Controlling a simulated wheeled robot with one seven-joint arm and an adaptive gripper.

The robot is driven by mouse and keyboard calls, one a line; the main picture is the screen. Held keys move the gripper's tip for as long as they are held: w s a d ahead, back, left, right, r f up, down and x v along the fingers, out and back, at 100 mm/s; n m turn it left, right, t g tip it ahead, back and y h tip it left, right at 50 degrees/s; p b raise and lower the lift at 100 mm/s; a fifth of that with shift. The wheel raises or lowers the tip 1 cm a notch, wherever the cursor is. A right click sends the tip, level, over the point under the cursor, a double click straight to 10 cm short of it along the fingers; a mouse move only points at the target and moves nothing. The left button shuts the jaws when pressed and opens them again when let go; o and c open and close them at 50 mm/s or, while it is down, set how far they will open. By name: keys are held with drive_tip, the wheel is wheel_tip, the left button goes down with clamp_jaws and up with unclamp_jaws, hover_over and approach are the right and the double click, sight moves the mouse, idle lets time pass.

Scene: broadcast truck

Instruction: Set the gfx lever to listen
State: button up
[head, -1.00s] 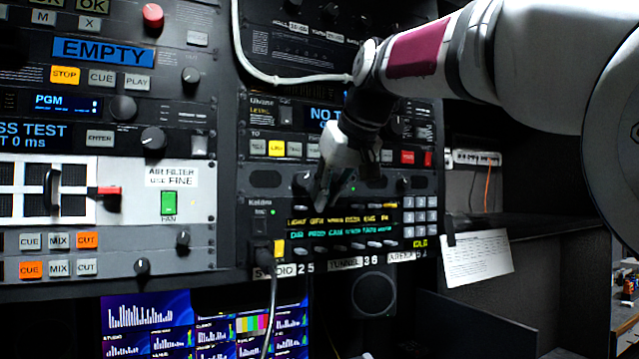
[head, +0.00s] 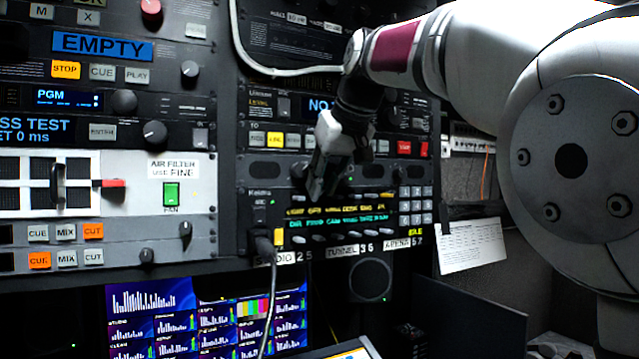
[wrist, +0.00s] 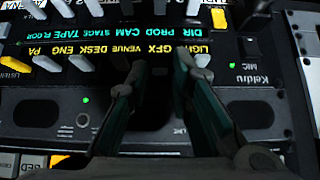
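The intercom panel (head: 340,227) has two rows of labels and small levers. In the wrist view it appears upside down. The GFX label (wrist: 159,49) lies just beyond the gap between my fingers. I cannot make out the GFX lever there; it is dark or hidden. The lever by PA (wrist: 12,64) is yellow, near a LISTEN mark. My gripper (wrist: 158,76) is open, one finger on each side of the GFX column, close to the panel; contact cannot be told. It also shows in the head view (head: 318,192).
A row of lit buttons (head: 276,140) sits above the panel, and a keypad (head: 415,205) at its right. A cable (head: 271,290) hangs from the panel's lower left. A paper sheet (head: 470,246) hangs at right. Monitors (head: 200,320) are below.

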drive_tip(key=shift+r, duration=0.1)
drive_tip(key=v, duration=1.2)
drive_tip(key=s+d+f+m, duration=0.3)
drive_tip(key=s+d+f, duration=0.45)
drive_tip(key=f, duration=0.35)
drive_tip(key=s+d+f+h, duration=0.1)
drive_tip(key=s+f, duration=0.4)
drive_tip(key=f, duration=0.4)
drive_tip(key=s+d+f+m+g+h+b, duration=0.1)
drive_tip(key=s+f, duration=0.5)
drive_tip(key=f, duration=0.3)
drive_tip(key=s+d+f+g+h+b, duration=0.1)
drive_tip(key=s+d+f, duration=0.1)
drive_tip(key=s+f, duration=0.4)
wheel_tip(320, 180, down, 4)
drive_tip(key=shift+s+r+m, duration=0.2)
drive_tip(key=shift+s+m, duration=0.05)
drive_tip(key=shift+m, duration=0.05)
idle(0.5)
